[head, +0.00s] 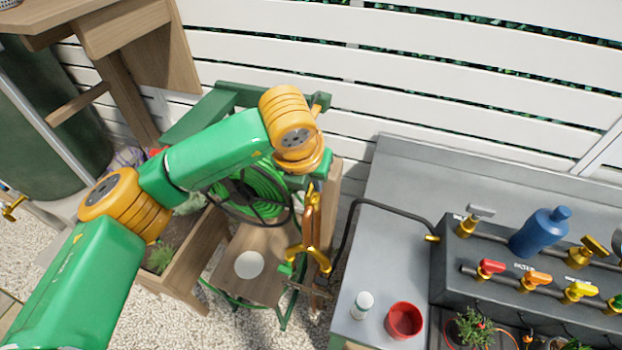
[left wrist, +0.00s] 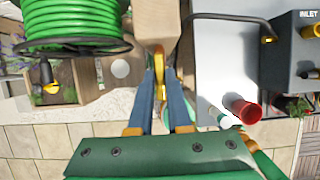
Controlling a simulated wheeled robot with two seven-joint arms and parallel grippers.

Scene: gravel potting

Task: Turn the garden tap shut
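The brass garden tap (left wrist: 158,66) shows in the left wrist view at the near end of a wooden post (left wrist: 156,24). My left gripper (left wrist: 160,78) points at it, its two dark blue fingers close together with the brass part in the narrow gap between their tips. The fingers look shut on the tap's handle. In the head view my orange wrist hangs above the spot, and a golden forked shape (head: 312,258) shows below it. I cannot tell there where gripper ends and tap begins. The handle's angle is unclear. My right gripper is not in view.
A green hose reel (head: 250,185) is close on the left. The grey bench (head: 385,225) on the right bears a red cup (head: 404,320), a white-capped bottle (head: 362,304) and a manifold box (head: 450,285) with coloured valves. A black hose runs from the box toward the post.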

